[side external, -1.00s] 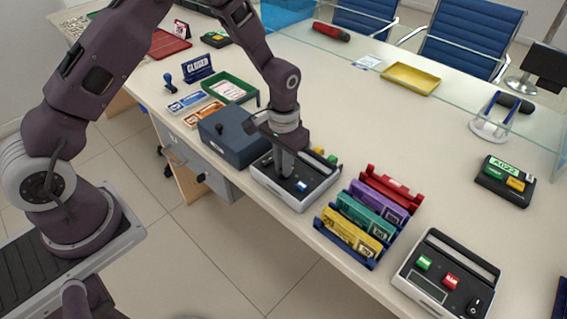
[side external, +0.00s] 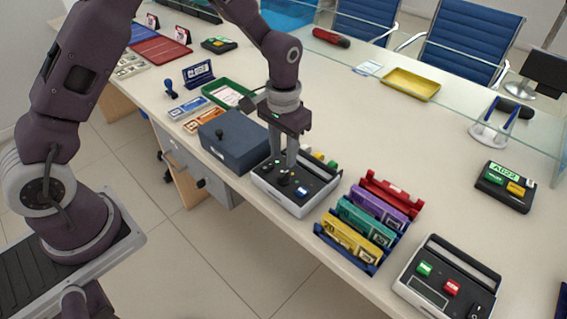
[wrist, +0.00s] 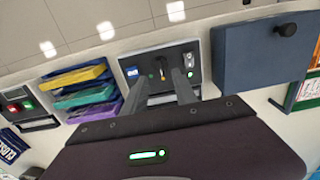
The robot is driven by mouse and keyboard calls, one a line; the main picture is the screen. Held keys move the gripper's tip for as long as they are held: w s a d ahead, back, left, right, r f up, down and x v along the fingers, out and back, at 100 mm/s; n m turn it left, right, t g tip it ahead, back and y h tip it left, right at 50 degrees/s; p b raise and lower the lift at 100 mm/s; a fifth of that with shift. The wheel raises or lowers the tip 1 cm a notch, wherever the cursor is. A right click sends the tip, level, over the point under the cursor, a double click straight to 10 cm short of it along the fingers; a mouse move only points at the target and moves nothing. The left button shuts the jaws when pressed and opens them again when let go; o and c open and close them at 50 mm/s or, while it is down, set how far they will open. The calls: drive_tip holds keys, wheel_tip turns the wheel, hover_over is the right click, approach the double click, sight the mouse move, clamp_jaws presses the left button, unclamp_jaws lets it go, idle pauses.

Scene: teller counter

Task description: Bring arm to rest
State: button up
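My gripper (side external: 288,160) points down just above a grey-and-black console (side external: 318,190) with small knobs, a blue button and a small lit display. In the wrist view the two fingers of my gripper (wrist: 172,78) are apart with nothing held between them. The console (wrist: 135,62) lies beyond the fingertips, with a small knob showing between them. I cannot tell exactly how far the tips are above its panel.
A blue-grey box (side external: 238,142) stands close left of the console. A rack of coloured bill holders (side external: 358,225) is to the right, then a second console (side external: 447,280). A glass screen (side external: 390,62) runs along the back. The middle of the counter is clear.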

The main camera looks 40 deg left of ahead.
drive_tip(key=shift+r, duration=0.35)
drive_tip(key=s+a+r+t, duration=0.1)
drive_tip(key=s+r, duration=0.4)
drive_tip(key=r, duration=0.3)
drive_tip(key=s+a+r+t, duration=0.15)
drive_tip(key=s+r, duration=0.25)
drive_tip(key=r, duration=0.5)
drive_tip(key=s+r+t, duration=0.3)
drive_tip(key=s+r, duration=0.1)
drive_tip(key=s, duration=1.3)
drive_tip(key=shift+a+r, duration=0.2)
